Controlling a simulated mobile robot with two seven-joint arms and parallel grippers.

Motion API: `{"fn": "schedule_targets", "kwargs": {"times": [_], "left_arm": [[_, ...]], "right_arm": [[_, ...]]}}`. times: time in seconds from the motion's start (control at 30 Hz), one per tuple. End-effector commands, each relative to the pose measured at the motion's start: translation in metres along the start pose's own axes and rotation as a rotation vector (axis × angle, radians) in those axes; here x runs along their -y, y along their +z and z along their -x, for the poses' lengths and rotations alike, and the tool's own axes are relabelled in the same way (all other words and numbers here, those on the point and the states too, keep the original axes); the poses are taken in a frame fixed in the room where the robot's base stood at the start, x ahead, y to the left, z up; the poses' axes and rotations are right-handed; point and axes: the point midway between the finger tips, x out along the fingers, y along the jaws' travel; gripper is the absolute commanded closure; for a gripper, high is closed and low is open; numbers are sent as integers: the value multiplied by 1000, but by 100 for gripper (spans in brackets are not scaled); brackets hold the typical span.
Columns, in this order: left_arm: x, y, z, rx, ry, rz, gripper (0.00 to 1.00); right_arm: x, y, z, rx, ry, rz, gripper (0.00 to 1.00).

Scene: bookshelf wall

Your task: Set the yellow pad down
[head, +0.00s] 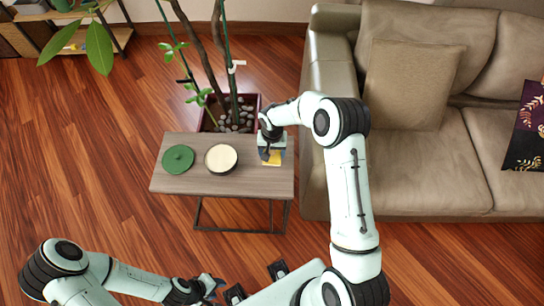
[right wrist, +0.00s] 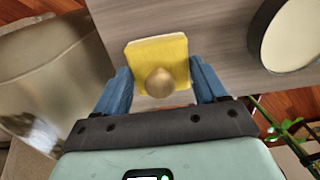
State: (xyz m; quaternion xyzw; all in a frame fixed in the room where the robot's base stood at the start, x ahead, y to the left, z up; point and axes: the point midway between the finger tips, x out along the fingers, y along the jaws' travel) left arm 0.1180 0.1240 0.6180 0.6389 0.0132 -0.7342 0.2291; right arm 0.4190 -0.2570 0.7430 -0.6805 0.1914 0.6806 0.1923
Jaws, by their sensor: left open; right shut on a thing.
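The yellow pad (head: 272,158) is at the right end of the small wooden side table (head: 220,182). My right gripper (head: 268,152) reaches down from the right and is shut on the pad, with a blue finger on either side in the wrist view (right wrist: 160,80). I cannot tell whether the pad touches the tabletop. My left gripper (head: 217,284) is open and empty, low in the picture, away from the table.
A beige sofa (head: 410,160) is close on the right. Wooden floor lies open to the left.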

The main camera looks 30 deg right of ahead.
Motion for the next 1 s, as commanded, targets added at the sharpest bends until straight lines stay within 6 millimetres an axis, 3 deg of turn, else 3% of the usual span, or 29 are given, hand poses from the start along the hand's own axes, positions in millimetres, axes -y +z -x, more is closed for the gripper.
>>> {"fn": "schedule_targets", "kwargs": {"times": [0.27,0.67,0.7,0.77,1.0], "left_arm": [[0,0,1,-1,0,0,57],[2,1,-3,2,-1,1,57],[2,1,-3,2,-1,1,57],[1,1,-2,1,-1,1,57],[1,1,-2,1,0,1,57]], "right_arm": [[0,1,-38,3,1,-1,57],[0,1,-44,1,0,-1,57],[0,0,-44,1,0,-1,22],[0,0,-43,1,0,-1,3],[0,0,-43,1,0,-1,3]]}}
